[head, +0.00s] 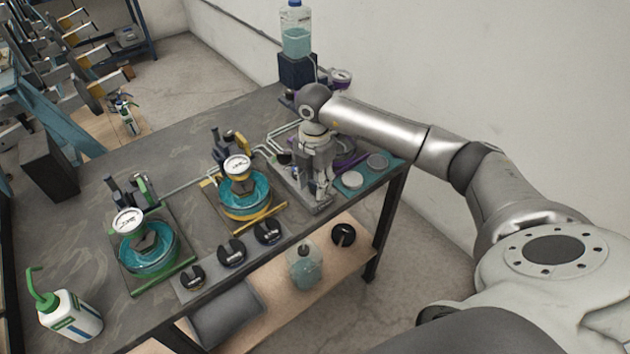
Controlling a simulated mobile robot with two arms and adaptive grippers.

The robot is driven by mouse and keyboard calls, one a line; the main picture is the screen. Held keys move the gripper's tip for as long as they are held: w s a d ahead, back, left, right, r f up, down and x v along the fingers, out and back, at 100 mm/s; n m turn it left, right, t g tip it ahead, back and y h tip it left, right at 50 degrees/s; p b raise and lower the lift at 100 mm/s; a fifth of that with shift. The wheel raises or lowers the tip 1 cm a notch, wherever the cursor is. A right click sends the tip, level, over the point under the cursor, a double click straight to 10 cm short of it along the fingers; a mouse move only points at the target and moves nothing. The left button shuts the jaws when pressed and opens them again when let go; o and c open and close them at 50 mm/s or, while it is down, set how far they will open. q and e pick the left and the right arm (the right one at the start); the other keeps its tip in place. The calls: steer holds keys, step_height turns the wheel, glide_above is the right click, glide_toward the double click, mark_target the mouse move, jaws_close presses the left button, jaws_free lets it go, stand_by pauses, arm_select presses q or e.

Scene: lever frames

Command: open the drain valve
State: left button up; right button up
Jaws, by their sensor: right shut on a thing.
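My right gripper (322,188) points down over the grey base plate (318,207) of the rightmost station, at the table's right end. It is shut on a small part there, which looks like the drain valve's lever. The gripper and wrist hide most of that part, so I cannot tell the lever's angle. A purple-trimmed vessel shows only in part behind the gripper. Thin pipes (283,137) run along the table into this station. My left gripper is not in view.
Two similar stations, with a yellow-framed vessel (246,203) and a green-framed vessel (148,254), stand to the left. Black knobs (231,253) line the front edge. A bottle of teal liquid (295,36) stands behind. A squeeze bottle (72,317) stands front left.

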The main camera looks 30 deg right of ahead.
steer(key=shift+r, duration=0.1)
stand_by(0.4)
steer(key=o, duration=1)
step_height(320, 180, up, 12)
stand_by(0.6)
